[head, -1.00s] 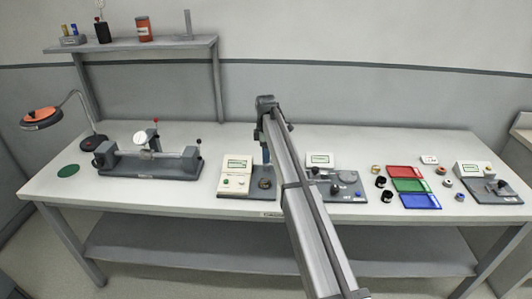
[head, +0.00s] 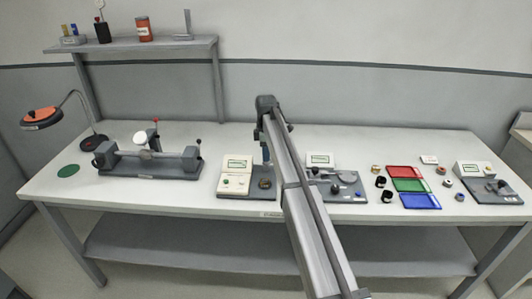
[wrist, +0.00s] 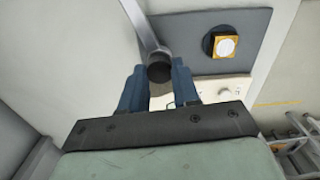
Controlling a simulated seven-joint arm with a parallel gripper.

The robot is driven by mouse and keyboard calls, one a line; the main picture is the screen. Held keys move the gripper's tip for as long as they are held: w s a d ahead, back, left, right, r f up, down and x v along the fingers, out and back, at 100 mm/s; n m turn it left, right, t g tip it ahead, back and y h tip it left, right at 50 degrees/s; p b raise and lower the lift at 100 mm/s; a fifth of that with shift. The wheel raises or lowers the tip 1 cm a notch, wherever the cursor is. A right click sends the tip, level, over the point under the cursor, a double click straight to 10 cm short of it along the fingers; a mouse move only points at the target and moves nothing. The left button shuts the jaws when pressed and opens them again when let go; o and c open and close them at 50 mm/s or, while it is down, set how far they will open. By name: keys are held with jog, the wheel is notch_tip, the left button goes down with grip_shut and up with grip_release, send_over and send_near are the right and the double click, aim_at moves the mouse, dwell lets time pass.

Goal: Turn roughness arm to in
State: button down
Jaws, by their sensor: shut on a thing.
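The roughness arm shows in the wrist view as a grey metal lever (wrist: 147,32) with a black round knob (wrist: 160,73) at its near end. My gripper (wrist: 159,72) has blue fingers, one on each side of the knob, and is shut on it. The lever runs from the knob toward the top of the picture, where its far end is cut off. In the head view my gripper (head: 266,153) is largely hidden by my own arm, at the back right of a station with a cream console (head: 236,174). The lever cannot be made out there.
A cream panel (wrist: 211,90) with a knob lies nearby. In the head view, another station (head: 335,185) stands close on the right, with red, green and blue trays (head: 408,185) beyond.

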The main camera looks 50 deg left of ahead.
jog(key=shift+m, duration=0.3)
jog(key=m, duration=0.4)
jog(key=shift+m, duration=0.3)
jog(key=m, duration=0.5)
jog(key=shift+m, duration=0.3)
jog(key=m, duration=1.1)
jog(key=shift+w, duration=0.1)
jog(key=c, duration=0.8)
grip_release()
jog(key=shift+r, duration=0.15)
